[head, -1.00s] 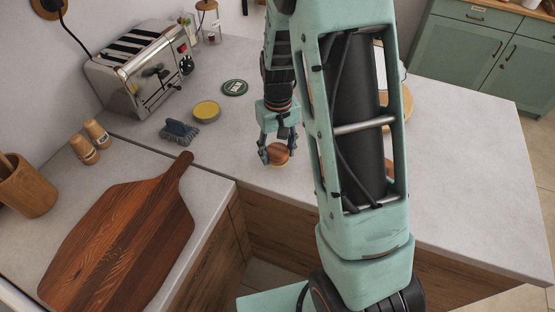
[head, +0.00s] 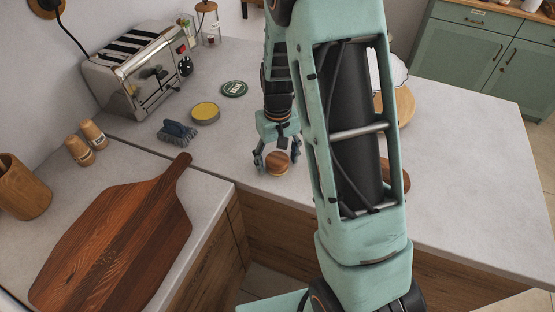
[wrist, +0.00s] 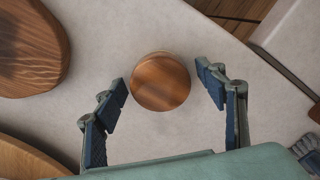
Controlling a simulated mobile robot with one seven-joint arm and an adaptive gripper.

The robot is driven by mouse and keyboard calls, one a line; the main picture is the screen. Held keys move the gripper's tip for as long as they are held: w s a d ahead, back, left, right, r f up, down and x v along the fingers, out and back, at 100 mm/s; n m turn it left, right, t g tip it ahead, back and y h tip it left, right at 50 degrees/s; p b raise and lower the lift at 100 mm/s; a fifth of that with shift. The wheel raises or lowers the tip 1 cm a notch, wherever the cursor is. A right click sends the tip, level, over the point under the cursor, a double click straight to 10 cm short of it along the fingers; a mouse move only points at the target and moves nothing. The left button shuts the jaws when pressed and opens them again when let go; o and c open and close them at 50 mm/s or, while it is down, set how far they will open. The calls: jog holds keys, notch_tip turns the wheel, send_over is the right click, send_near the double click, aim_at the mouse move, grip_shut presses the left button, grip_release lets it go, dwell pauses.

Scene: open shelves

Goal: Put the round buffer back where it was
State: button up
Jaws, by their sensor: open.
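The round buffer (head: 277,168) is a small wooden disc-shaped piece with a striped brown top and a paler lower part. It appears to be on the grey counter near its front edge, left of my upper arm in the head view. In the wrist view the buffer (wrist: 160,82) shows whole from above, close to the open fingertips. My gripper (head: 277,163) is open, with one finger on each side of it. In the wrist view my gripper (wrist: 165,88) shows a gap between each fingertip and the buffer.
A blue brush (head: 177,132), a yellow-topped tin (head: 205,112) and a dark green disc (head: 234,89) lie left of my gripper. A toaster (head: 140,70) stands behind them. A dark cutting board (head: 120,230) lies front left. Wooden items (head: 400,105) are partly hidden behind my arm. The far right counter is clear.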

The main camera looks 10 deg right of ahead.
aim_at(278, 159)
notch_tip(278, 159, up, 12)
jog(key=shift+r, duration=0.2)
dwell(0.4)
jog(key=shift+d+b, duration=0.1)
jog(key=shift+b, duration=0.2)
